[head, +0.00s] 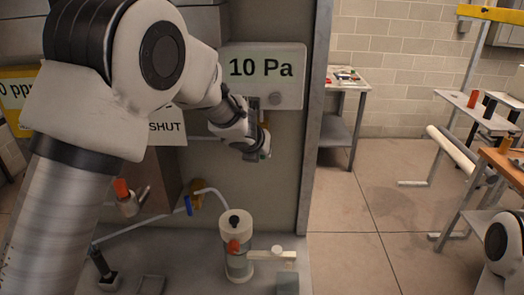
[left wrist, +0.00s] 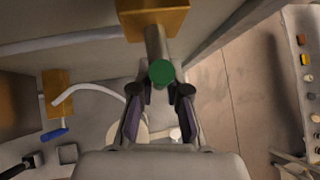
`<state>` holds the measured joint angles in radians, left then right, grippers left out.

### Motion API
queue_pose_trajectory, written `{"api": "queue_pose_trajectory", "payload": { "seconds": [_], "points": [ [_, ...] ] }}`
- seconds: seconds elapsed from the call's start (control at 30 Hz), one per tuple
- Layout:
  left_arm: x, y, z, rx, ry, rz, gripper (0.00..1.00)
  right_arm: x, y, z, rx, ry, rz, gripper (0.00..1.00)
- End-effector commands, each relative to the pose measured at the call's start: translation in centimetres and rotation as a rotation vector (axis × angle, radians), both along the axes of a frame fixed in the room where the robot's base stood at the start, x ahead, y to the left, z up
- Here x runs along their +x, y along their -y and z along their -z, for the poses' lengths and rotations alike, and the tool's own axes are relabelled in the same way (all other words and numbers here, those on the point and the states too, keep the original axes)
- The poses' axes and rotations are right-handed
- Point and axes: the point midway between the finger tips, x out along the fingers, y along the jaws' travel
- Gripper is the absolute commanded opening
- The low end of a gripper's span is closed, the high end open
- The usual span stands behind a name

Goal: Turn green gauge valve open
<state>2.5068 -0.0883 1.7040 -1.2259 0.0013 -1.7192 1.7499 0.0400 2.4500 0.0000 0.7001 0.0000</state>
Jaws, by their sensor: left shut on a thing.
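The green gauge valve (left wrist: 161,72) shows in the left wrist view as a round green cap at the end of a grey stem below a brass-coloured block (left wrist: 154,22). My left gripper (left wrist: 166,90) is shut on the valve, one fingertip on each side just below the green cap. In the head view my left gripper (head: 262,148) is at the panel under the gauge display (head: 264,72), which reads 10 Pa. My wrist and fingers hide most of the valve there. My right gripper is out of view; only part of my right arm shows at the lower right edge.
A white canister (head: 237,252) with an orange-red part stands on the bench below. A blue-handled valve (head: 189,205) and an orange-red handle (head: 121,188) are left of it. A SHUT sign (head: 167,127) is partly behind my arm.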

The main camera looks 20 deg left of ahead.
Motion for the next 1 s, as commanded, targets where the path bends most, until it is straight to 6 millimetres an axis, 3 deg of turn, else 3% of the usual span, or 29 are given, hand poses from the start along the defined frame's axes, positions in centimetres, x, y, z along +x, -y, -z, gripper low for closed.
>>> {"api": "queue_pose_trajectory", "payload": {
  "seconds": [0.03, 0.07, 0.1, 0.13, 0.67, 0.83, 1.0],
  "points": [
    [0.0, 0.0, 0.2, 0.0, -0.003, 0.0, 0.0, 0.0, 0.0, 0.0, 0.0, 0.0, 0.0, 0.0],
    [0.0, 0.0, 0.2, 0.0, -0.003, 0.0, 0.26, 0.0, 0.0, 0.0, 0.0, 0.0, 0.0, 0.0],
    [0.0, 0.0, 0.2, 0.0, -0.003, 0.0, 0.4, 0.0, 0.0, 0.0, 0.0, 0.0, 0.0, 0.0],
    [0.0, 0.0, 0.2, 0.0, -0.003, 0.0, 0.41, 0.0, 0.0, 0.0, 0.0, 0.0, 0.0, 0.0],
    [0.0, 0.1, 0.3, -0.031, 0.007, 0.0, 0.41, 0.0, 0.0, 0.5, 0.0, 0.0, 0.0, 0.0],
    [0.3, 1.1, 0.7, -0.306, 0.086, -0.001, 0.41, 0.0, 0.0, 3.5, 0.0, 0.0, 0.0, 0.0],
    [0.7, 2.4, -1.0, -0.658, 0.185, -0.002, 0.41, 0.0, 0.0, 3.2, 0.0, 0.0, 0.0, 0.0]
  ]
}}
